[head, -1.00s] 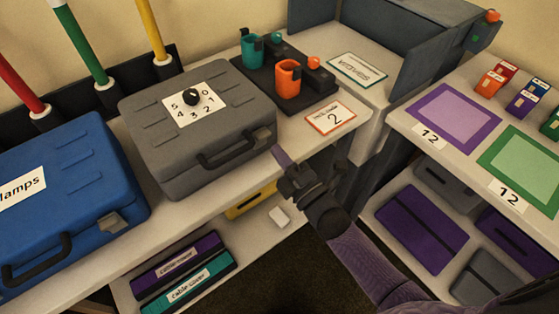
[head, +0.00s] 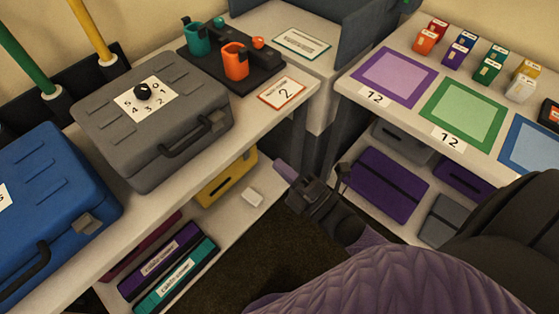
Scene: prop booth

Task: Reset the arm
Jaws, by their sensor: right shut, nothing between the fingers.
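My right gripper (head: 283,172) is shut and empty. It hangs in front of the bench, over the gap between the bench and the right-hand table, with its purple tip pointing up and left. My purple right arm fills the lower right of the head view. The gripper is apart from the grey case (head: 160,145), which stands closed on the bench with a numbered dial (head: 143,92) on its lid. My left gripper is not in view.
A blue case (head: 50,200) stands at the left. A dark base (head: 230,72) holds teal and orange cups. The right table carries purple (head: 365,75), green and blue mats with small boxes behind. Lower shelves hold cases and a yellow box (head: 226,180). Dark floor is free below.

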